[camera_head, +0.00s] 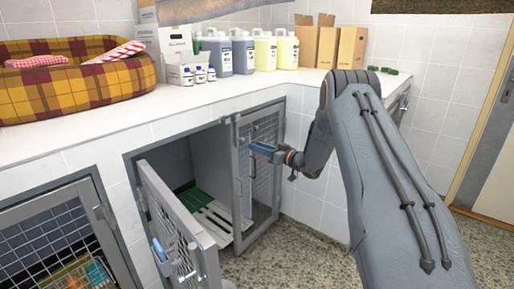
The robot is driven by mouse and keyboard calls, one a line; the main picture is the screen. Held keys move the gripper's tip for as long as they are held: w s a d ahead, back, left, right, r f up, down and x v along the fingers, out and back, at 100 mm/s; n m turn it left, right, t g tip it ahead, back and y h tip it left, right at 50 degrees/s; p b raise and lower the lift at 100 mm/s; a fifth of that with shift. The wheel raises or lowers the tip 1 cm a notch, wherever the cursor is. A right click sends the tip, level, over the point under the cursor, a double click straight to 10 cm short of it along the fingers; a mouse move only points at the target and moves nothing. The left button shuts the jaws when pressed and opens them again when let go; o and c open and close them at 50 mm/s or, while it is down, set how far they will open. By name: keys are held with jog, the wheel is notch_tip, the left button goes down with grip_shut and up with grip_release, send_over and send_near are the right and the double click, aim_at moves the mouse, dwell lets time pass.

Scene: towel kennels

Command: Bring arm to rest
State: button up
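My arm reaches in from the right, with its gripper (284,156) at the end, pointing left.
The left mesh door (168,232) of the middle kennel stands swung open into the room. Inside lie a white slatted board (214,215) and something green. A white counter (120,112) above holds a plaid pet bed (70,88), jugs (243,55) and cardboard boxes (327,46).

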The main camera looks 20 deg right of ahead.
jog(key=s+r+m+g+h+p, duration=0.35)
jog(key=s+r+h, duration=0.25)
jog(key=s+h, duration=0.45)
jog(key=s+a+g, duration=0.2)
jog(key=s+g, duration=0.1)
jog(key=s, duration=1.1)
jog(key=s+a+m+g+p, duration=0.1)
jog(key=s+g, duration=0.3)
jog(key=s, duration=1.1)
jog(key=s+a+r+g, duration=0.1)
jog(key=s+a+g, duration=0.3)
jog(key=s, duration=1.1)
jog(key=shift+p, duration=0.4)
jog(key=shift+w+d+r+m, duration=0.1)
jog(key=shift+m, duration=0.25)
jog(key=shift+c, duration=0.3)
